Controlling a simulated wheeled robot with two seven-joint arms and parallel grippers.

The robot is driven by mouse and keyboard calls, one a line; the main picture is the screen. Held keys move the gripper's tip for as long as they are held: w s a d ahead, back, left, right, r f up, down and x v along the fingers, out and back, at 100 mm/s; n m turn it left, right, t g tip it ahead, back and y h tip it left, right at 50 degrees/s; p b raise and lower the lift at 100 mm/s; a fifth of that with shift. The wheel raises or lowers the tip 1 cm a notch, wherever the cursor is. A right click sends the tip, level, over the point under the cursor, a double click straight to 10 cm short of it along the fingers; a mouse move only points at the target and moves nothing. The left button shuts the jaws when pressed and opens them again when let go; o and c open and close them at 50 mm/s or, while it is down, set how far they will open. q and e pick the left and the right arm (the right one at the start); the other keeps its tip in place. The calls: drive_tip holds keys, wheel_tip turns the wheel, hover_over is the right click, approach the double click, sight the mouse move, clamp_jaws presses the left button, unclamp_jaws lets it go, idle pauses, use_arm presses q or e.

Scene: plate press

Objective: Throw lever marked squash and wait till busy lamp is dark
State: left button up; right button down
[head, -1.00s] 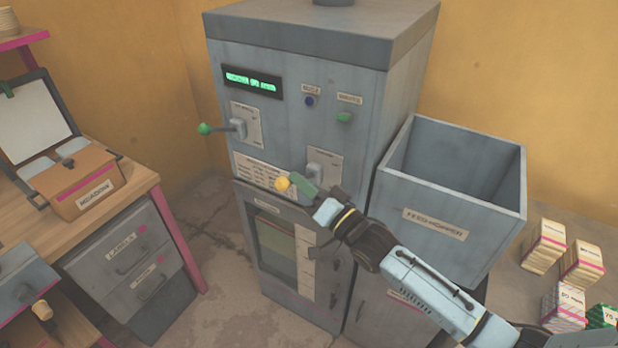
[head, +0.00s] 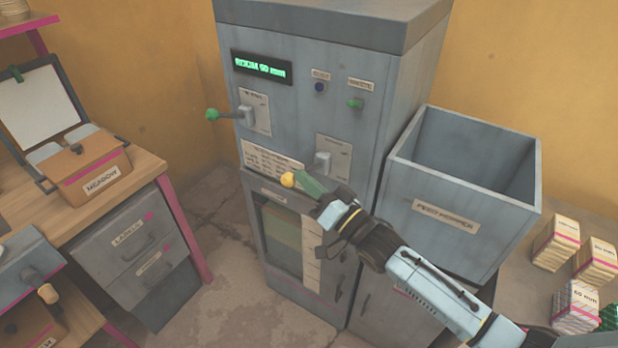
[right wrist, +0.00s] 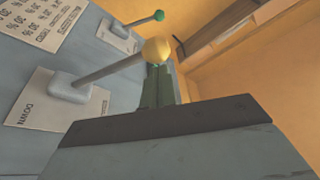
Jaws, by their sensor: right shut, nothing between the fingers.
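The grey press (head: 300,130) has two levers on its front panel. The lower lever's yellow knob (head: 287,180) sticks out to the left; the upper lever has a green knob (head: 212,114). My right gripper (head: 308,185) is shut and empty, its green fingers right at the yellow knob. In the right wrist view the finger tips (right wrist: 158,85) are just below the yellow knob (right wrist: 156,51), seemingly touching it. A plate beside that lever reads DOWN. A small round lamp (head: 320,88) under a blurred label looks dark blue. My left gripper is out of view.
A green display (head: 262,67) is lit, and a green button (head: 354,103) sits right of the lamp. A feed hopper (head: 445,215) adjoins the press on the right, behind my forearm. A desk (head: 150,165) stands left; stacked packs lie far right.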

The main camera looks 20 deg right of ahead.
wheel_tip(320, 180, down, 11)
drive_tip(key=n+g+y+b, duration=0.2)
drive_tip(key=n+y+b, duration=0.2)
drive_tip(key=n+b, duration=0.5)
drive_tip(key=n, duration=0.2)
drive_tip(key=shift+s+a+n+y, duration=0.3)
drive_tip(key=shift+s+a, duration=0.1)
drive_tip(key=shift+r, duration=0.1)
wheel_tip(320, 180, up, 4)
drive_tip(key=s+d+p, duration=0.1)
drive_tip(key=s+p, duration=0.1)
drive_tip(key=p, duration=0.2)
drive_tip(key=b+v, duration=0.1)
drive_tip(key=v, duration=0.9)
